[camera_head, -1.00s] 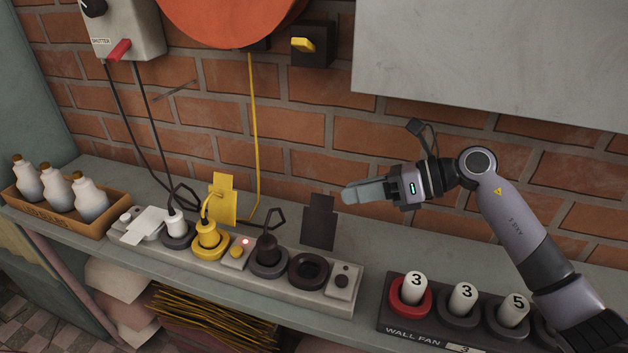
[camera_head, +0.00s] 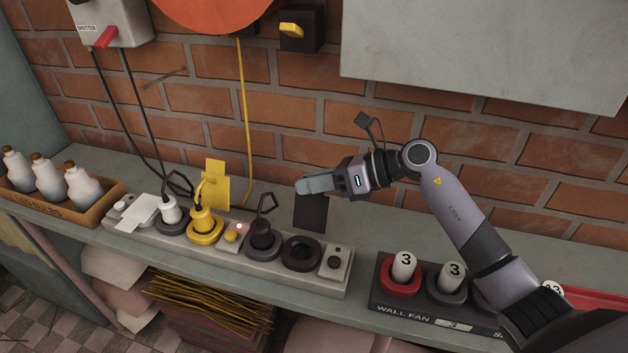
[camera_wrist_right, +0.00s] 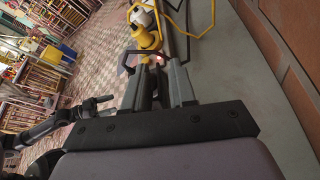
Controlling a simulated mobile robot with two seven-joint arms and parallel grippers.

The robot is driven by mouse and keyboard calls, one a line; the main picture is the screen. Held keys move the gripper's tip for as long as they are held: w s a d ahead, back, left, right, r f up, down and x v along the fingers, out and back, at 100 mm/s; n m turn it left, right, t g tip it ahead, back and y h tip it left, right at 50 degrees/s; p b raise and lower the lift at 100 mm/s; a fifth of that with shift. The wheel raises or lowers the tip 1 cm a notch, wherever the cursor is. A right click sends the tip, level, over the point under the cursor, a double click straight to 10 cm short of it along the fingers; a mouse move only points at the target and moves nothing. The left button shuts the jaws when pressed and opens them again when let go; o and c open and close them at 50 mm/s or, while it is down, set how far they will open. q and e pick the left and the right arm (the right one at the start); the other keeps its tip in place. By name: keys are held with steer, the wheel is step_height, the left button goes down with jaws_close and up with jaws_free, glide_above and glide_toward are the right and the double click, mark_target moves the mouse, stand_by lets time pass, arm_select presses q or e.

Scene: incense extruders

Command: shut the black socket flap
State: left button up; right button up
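The black socket flap (camera_head: 310,214) stands upright behind the empty black socket (camera_head: 302,254), near the right end of the grey power strip (camera_head: 270,271). My right gripper (camera_head: 302,187) comes in from the right, its fingertips at the flap's top edge and hiding part of it. I cannot tell whether they touch it. The flap is not clear in that view. What looks like my left arm (camera_wrist_right: 70,122) shows small at the left there; its finger state is unclear.
A black plug (camera_head: 262,238), a yellow plug (camera_head: 203,222) and a white plug (camera_head: 168,212) with cables sit left of the empty socket. A yellow flap (camera_head: 216,184) stands upright. A rack labelled WALL FAN (camera_head: 390,305) stands right. The brick wall is close behind.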

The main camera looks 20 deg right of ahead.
jaws_close()
stand_by(1.2)
